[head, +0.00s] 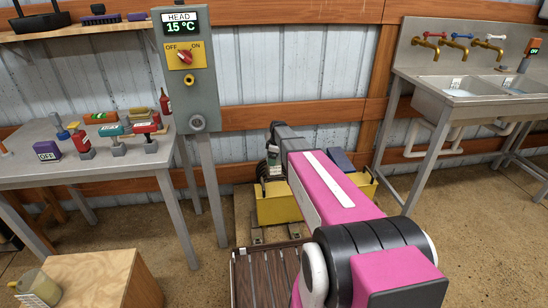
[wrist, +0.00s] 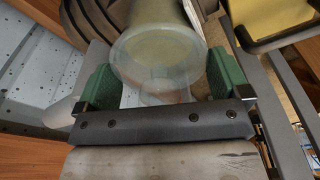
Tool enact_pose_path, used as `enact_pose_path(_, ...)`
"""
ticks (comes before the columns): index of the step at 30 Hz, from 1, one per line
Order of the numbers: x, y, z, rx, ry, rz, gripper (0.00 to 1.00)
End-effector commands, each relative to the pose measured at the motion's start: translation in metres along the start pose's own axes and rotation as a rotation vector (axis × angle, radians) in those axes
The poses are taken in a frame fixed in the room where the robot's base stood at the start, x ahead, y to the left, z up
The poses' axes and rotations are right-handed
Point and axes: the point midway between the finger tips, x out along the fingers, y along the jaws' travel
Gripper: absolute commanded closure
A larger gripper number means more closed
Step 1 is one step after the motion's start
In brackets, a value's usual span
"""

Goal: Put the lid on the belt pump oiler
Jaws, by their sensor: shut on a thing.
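My gripper (wrist: 160,88) shows in the wrist view with a green pad on each side of a clear, round-rimmed vessel (wrist: 158,48), and it is shut on it. The vessel is cloudy and yellowish inside. I cannot tell whether it is the oiler or its lid. In the head view my pink arm reaches to the machine with yellow housings (head: 278,206), and the arm hides much of it. No separate lid can be made out.
A wooden box (head: 95,280) stands at the lower left. A metal table (head: 85,165) at the left holds several coloured tools. A grey control post (head: 187,70) stands beside it. A sink (head: 470,90) is at the right. Bare floor lies between the machine and the sink.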

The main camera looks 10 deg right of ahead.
Motion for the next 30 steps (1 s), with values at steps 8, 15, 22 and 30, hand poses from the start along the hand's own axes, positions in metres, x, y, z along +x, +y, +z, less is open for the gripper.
enact_pose_path(8,0.000,0.000,0.000,0.000,0.000,0.000,0.00)
enact_pose_path(15,-0.021,-0.001,0.000,0.000,0.001,0.002,0.00)
enact_pose_path(22,-0.065,-0.001,0.001,0.000,0.001,0.002,0.00)
enact_pose_path(30,-0.101,0.000,0.000,0.000,0.000,0.001,0.00)
